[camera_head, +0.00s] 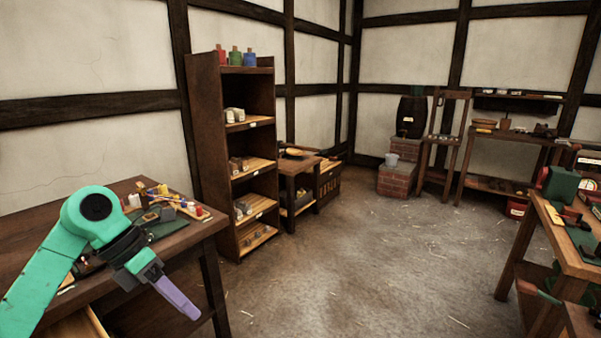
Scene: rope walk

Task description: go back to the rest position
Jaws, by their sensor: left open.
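My left arm comes in from the lower left in teal. Its left gripper (160,284) hangs over the front edge of the dark wooden table (55,222) at the left. One purple finger points down and to the right. The jaws are open and I see nothing held between them. The arm and wrist hide part of the table top. My right gripper is not in view.
Small coloured items (170,200) lie on the left table. A tall shelf (205,150) with spools stands behind it. A workbench (575,255) with a green box (560,185) is at the right. The floor (385,270) between is clear. A barrel (410,117) on bricks stands at the back.

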